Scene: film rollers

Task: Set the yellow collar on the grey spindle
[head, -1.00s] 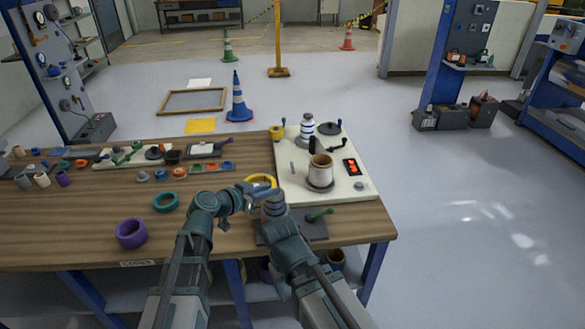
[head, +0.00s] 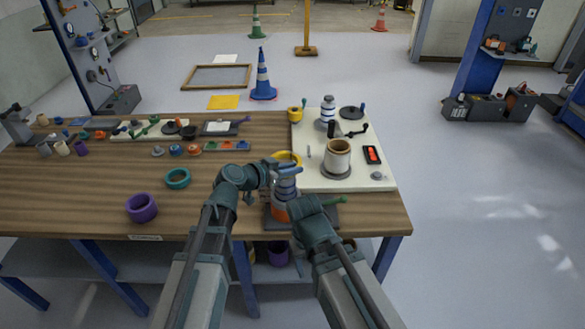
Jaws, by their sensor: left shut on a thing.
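The yellow collar (head: 287,157) is a ring held by my left gripper (head: 285,170), which is shut on it. The collar appears at the top of the grey spindle (head: 286,187). I cannot tell whether it is around the spindle or just above or behind it. The spindle stands upright on a dark base plate (head: 328,215), with an orange band (head: 279,211) low down. My left gripper covers part of the spindle. My right arm ends beside the spindle, in front of the base plate; its fingers are hidden behind its wrist.
A white board (head: 310,178) behind carries a cream roller (head: 338,154), a striped post (head: 327,110) and a crank (head: 357,129). The table's left front is mostly clear.

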